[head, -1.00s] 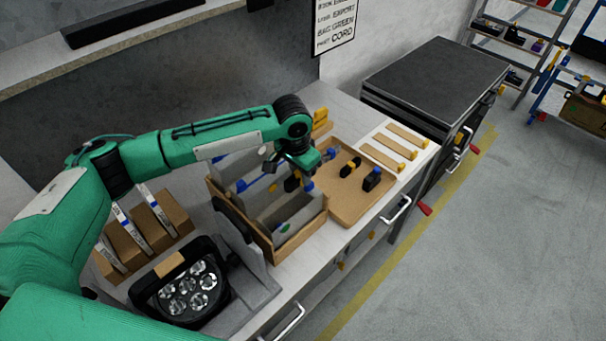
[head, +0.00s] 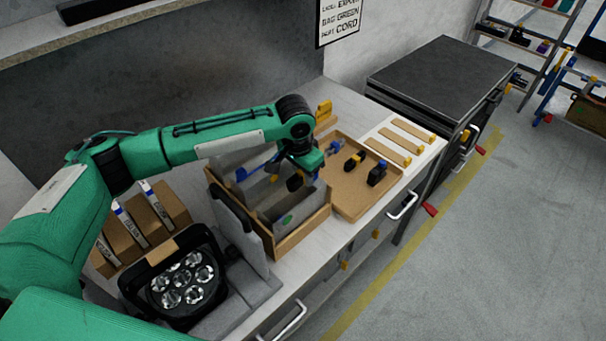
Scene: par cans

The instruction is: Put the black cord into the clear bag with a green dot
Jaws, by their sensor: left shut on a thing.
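A wooden crate (head: 303,231) on the bench holds several upright clear grey bags. The front one, the clear bag with a green dot (head: 287,220), shows its dot low on the face. My left gripper (head: 300,180) points down over the crate's right part, behind the green-dot bag's face. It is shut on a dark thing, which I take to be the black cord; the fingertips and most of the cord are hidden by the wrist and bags. I cannot tell how far it is inside the bag. My right gripper is not in view.
A lamp (head: 183,282) stands front left, near several brown boxes (head: 151,217). A dark cabinet (head: 442,75) stands at right.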

